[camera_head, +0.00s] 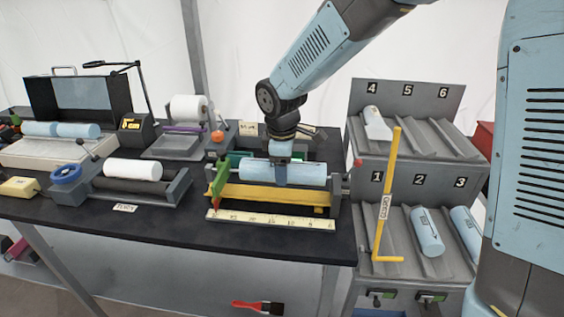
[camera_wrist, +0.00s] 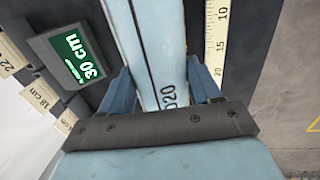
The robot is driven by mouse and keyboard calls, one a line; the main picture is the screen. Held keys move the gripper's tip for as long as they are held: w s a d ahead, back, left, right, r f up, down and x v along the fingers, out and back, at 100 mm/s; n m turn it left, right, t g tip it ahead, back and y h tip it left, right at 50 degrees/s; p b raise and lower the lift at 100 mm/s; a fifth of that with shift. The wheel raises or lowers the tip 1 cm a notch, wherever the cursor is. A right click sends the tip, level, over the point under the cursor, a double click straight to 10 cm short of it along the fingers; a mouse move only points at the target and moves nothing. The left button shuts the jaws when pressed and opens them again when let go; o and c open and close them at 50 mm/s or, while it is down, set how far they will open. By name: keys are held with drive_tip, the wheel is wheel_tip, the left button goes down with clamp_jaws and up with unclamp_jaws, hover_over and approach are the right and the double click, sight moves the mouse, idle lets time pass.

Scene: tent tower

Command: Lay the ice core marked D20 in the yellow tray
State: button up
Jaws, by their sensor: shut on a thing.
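A light-blue ice core (camera_head: 253,171) lies level along the measuring stand on the bench. The mark D20 shows on it in the wrist view (camera_wrist: 150,50), where a dark line runs along it. My gripper (camera_head: 282,175) reaches down from above and is shut on the core, right of its middle; both fingers also show in the wrist view (camera_wrist: 163,85). A yellow trough-like piece (camera_head: 250,197), seemingly the yellow tray, runs just in front of and below the core. Whether the core touches its support cannot be told.
A ruler (camera_head: 270,220) lies along the bench's front edge. A display (camera_wrist: 70,58) reads 30 cm. A tall yellow rod (camera_head: 387,190) stands at the numbered rack (camera_head: 402,160), which holds several cores. A white core (camera_head: 132,168) lies on rollers at left.

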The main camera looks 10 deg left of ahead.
drive_tip(key=shift+f, duration=2.7)
drive_tip(key=shift+f, duration=0.2)
drive_tip(key=o, duration=1.6)
drive_tip(key=r, duration=0.4)
drive_tip(key=s+r, duration=0.1)
drive_tip(key=r, duration=0.4)
drive_tip(key=s+r, duration=0.1)
drive_tip(key=r, duration=0.3)
drive_tip(key=shift+r, duration=0.25)
drive_tip(key=shift+s, duration=0.1)
